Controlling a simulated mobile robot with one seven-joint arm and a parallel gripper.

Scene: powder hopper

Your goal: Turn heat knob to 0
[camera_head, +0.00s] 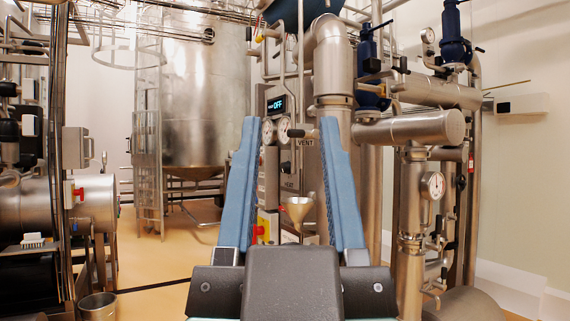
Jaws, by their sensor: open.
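A grey control panel (272,180) stands ahead, seen between the fingers of my gripper (289,124). It carries a dark display (277,104) that reads OFF. Below the display are two round white dials. A VENT label sits beside a dark lever at the right finger. A small dark knob (286,167) sits lower on the panel, above a faint label that may read HEAT; its setting is too small to read. My gripper is open and empty, its two blue fingers pointing ahead. The fingers hide both sides of the panel.
A brass funnel (297,208) stands low between the fingers. A red button on yellow (259,231) is near the left finger. Steel pipes with a gauge (434,185) crowd the right. A large tank (205,90) stands behind. Open floor (165,262) lies at left.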

